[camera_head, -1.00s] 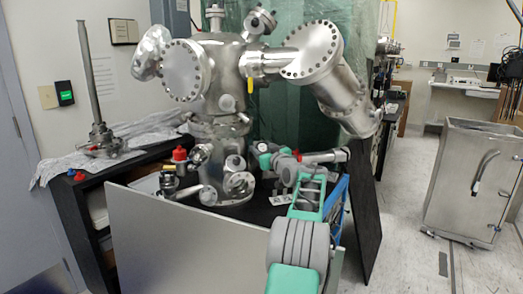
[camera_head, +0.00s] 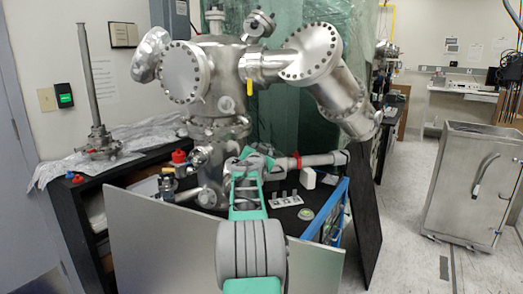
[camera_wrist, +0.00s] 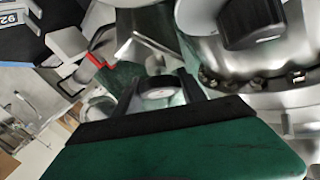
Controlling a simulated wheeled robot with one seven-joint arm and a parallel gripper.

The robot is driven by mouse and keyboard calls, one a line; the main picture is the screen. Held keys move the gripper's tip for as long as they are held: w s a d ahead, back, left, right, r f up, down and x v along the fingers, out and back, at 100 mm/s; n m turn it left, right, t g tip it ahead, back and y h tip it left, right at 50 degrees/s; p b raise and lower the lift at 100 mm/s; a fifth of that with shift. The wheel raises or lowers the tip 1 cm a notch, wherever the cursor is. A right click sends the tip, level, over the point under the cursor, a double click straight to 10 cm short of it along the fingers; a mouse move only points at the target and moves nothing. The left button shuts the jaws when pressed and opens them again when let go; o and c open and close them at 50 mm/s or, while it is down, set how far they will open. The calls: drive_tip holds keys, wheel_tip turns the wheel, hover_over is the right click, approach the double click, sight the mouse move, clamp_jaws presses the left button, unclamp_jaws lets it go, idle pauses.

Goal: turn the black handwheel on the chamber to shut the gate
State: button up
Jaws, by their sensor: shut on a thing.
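My gripper (camera_wrist: 160,93) is in front of the chamber (camera_head: 213,75), beside its side tube. In the wrist view its two dark fingers close on a small round piece with a dark rim and a pale face, which looks like the handwheel (camera_wrist: 158,94). In the head view my gripper and wrist hide the handwheel. The side tube (camera_head: 318,160) with a red ring runs right from there; the red ring (camera_wrist: 95,60) shows at the left in the wrist view. The gate itself is hidden inside the metal, so its state does not show.
A chunky black block (camera_wrist: 252,22) sits close at upper right in the wrist view, by a bolted flange. A plate with small pieces (camera_head: 286,200) and a round disc (camera_head: 306,214) lie on the black tabletop. A grey panel (camera_head: 155,240) stands in front.

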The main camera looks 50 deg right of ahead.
drive_tip(key=m+g+p, duration=0.2)
drive_tip(key=m, duration=0.1)
drive_tip(key=shift+w+r+g, duration=0.1)
drive_tip(key=shift+r+g, duration=0.1)
drive_tip(key=shift+g, duration=0.2)
drive_tip(key=m+g+p, duration=0.2)
drive_tip(key=m+p, duration=0.1)
drive_tip(key=p, duration=0.1)
drive_tip(key=shift+r, duration=0.1)
drive_tip(key=m+p, duration=0.1)
drive_tip(key=m+g+p, duration=0.1)
drive_tip(key=p, duration=0.1)
drive_tip(key=shift+f+g+y, duration=0.2)
drive_tip(key=shift+g+y, duration=0.1)
drive_tip(key=shift+y, duration=0.1)
drive_tip(key=shift+m+p, duration=0.35)
drive_tip(key=shift+m, duration=0.05)
drive_tip(key=shift+s+f, duration=0.2)
drive_tip(key=o, duration=1.4)
drive_tip(key=shift+c, duration=0.2)
